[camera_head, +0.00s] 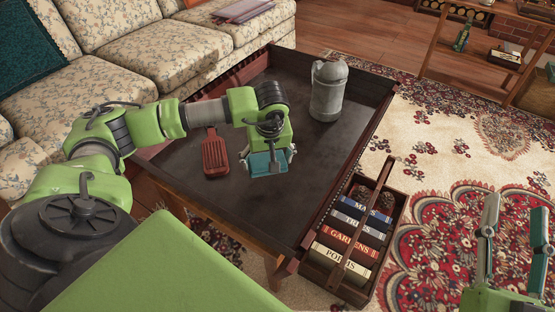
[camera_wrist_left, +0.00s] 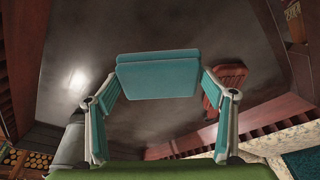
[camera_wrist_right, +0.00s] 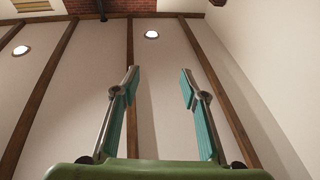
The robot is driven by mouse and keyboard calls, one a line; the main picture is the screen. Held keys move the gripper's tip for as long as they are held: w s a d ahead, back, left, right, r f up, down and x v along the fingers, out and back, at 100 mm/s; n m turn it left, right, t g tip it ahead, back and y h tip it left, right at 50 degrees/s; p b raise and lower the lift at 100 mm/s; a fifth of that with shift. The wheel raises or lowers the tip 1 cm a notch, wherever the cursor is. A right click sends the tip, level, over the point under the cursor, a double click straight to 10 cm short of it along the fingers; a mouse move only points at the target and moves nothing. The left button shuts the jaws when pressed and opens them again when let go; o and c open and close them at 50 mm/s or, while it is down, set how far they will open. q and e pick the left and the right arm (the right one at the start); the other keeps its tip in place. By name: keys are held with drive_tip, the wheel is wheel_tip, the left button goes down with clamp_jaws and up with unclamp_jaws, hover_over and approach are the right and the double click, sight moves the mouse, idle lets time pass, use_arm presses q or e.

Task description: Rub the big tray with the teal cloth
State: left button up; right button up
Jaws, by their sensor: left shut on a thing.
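The big tray (camera_head: 315,165) is a dark, shallow tray-like top with raised brown sides, standing on wooden legs; its floor also fills much of the left wrist view (camera_wrist_left: 150,30). My left gripper (camera_head: 268,156) is over the middle of the tray, pointing down. It is shut on the teal cloth (camera_head: 267,165), a folded pad that spans its fingertips in the left wrist view (camera_wrist_left: 158,78). I cannot tell whether the cloth touches the tray floor. My right gripper (camera_head: 514,208) is open and empty, raised at the right, away from the tray.
A grey lidded jug (camera_head: 328,90) stands in the tray's far right part. A red-brown slotted paddle-like thing (camera_head: 215,153) lies left of the cloth. A wooden caddy of books (camera_head: 333,275) is at the tray's right side. A floral sofa (camera_head: 150,50) borders the left.

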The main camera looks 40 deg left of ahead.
use_arm(q)
drive_tip(key=shift+r+p, duration=0.4)
drive_tip(key=shift+r, duration=0.25)
use_arm(e)
drive_tip(key=shift+w+d+f+g+h, duration=0.1)
drive_tip(key=shift+w+f+g+h, duration=0.1)
drive_tip(key=shift+f+g, duration=0.7)
drive_tip(key=shift+w+d+f+g+h, duration=0.15)
drive_tip(key=shift+f+g, duration=0.25)
drive_tip(key=shift+f, duration=0.95)
